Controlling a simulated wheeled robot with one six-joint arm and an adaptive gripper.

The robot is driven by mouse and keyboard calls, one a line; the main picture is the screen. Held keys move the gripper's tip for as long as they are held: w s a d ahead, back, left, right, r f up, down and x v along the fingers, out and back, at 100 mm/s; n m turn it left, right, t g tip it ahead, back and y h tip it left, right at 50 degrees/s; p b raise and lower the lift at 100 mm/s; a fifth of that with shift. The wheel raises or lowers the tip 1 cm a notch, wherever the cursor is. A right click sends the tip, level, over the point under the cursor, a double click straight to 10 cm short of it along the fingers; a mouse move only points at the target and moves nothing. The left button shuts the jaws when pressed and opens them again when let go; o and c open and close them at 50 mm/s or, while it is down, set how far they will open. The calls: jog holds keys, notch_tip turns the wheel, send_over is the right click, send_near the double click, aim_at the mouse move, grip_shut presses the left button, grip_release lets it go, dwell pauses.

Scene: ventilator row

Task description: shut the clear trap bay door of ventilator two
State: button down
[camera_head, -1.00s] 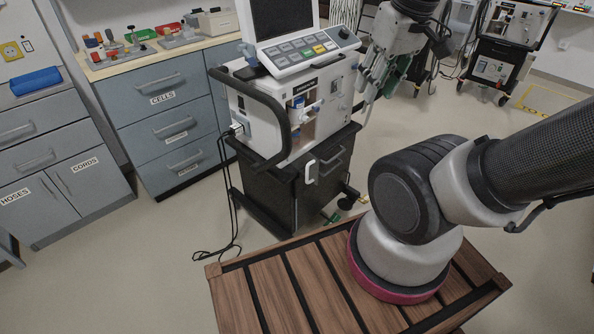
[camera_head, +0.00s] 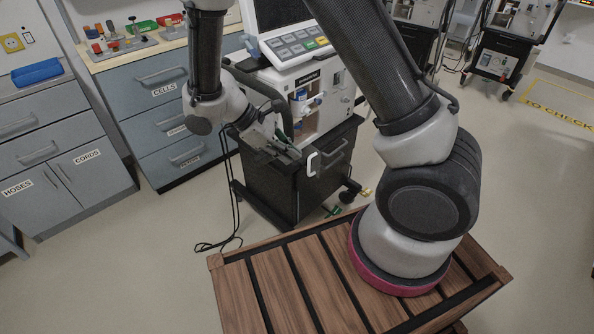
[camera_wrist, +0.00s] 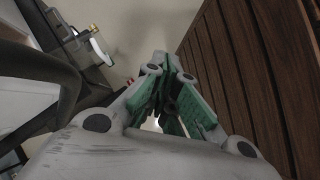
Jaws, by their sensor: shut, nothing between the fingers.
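The nearest ventilator (camera_head: 330,95) stands in the middle of the head view; its front label is too small to read. Its bay (camera_head: 305,110) is uncovered, with a blue-and-white part inside. A white loop handle (camera_head: 313,163) stands out low at the front, below the bay, and a white handle also shows in the wrist view (camera_wrist: 98,48). I cannot make out the clear panel itself. My gripper (camera_head: 293,153) is shut and empty, just left of the white handle and apart from it. Its green-padded fingers (camera_wrist: 172,108) converge in the wrist view.
The ventilator's black handle bar (camera_wrist: 55,90) runs close to my gripper on the left in the wrist view. My wooden deck (camera_head: 300,275) lies below. Grey drawer cabinets (camera_head: 165,110) stand at the left.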

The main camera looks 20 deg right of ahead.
jog(key=w+a+f+n+t+h, duration=0.2)
jog(key=w+a+f+n+t, duration=0.3)
jog(key=w+f, duration=0.4)
jog(key=d+f+n+g, duration=0.1)
jog(key=d+f, duration=0.6)
jog(key=d, duration=0.4)
jog(key=shift+s+g, duration=0.15)
jog(key=shift+g, duration=0.15)
jog(key=shift+f, duration=0.1)
jog(key=shift+d+n, duration=0.1)
jog(key=shift+n, duration=0.2)
